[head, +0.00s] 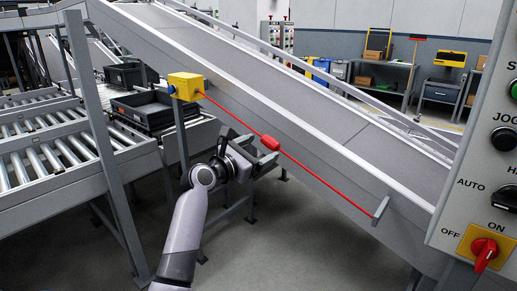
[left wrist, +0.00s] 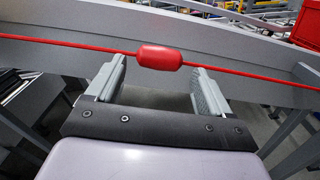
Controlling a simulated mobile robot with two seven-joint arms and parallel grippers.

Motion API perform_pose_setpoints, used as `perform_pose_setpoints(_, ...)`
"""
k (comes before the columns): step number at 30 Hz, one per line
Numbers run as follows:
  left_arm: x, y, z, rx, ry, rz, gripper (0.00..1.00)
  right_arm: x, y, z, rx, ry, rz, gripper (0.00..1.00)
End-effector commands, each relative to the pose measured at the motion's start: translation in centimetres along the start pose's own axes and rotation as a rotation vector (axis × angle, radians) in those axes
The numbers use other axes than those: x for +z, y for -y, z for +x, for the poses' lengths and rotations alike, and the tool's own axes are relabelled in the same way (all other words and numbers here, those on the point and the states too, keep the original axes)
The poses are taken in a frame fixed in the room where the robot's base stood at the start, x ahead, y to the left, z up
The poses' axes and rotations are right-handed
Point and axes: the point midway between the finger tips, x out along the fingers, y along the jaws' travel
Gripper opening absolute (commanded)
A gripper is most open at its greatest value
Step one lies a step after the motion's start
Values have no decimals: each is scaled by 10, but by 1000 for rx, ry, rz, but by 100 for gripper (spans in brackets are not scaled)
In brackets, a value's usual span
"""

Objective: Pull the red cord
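The red cord (head: 328,178) runs taut and slanting from a yellow switch box (head: 186,86) down to a grey bracket (head: 380,208) along the conveyor's side. A red grip (head: 270,142) sits on the cord partway along. My left gripper (head: 256,152) is open and empty just in front of the grip. In the left wrist view the red grip (left wrist: 160,58) lies at the fingertips, between the two spread fingers (left wrist: 158,74), with the cord (left wrist: 70,43) crossing left to right. I cannot tell whether the fingers touch it. My right gripper is not in view.
The inclined conveyor (head: 290,105) stands right behind the cord. Roller tables with a black tray (head: 150,110) are at left. A control panel (head: 475,190) with a red rotary switch (head: 484,250) stands close at right. Open floor (head: 290,245) lies below the cord.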

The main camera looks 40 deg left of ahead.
Motion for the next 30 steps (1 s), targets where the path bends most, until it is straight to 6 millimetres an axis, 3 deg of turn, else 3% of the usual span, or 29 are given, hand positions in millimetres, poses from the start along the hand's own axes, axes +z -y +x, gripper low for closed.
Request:
perform_pose_setpoints(12, 0, 0, -4, 1, 1, 0, 89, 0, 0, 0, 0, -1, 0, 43)
perform_pose_setpoints(24, -1, 0, -55, 2, 0, 0, 89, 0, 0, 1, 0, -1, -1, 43)
perform_pose_setpoints(30, 0, 0, -70, 1, 1, -1, 89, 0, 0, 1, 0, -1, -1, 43)
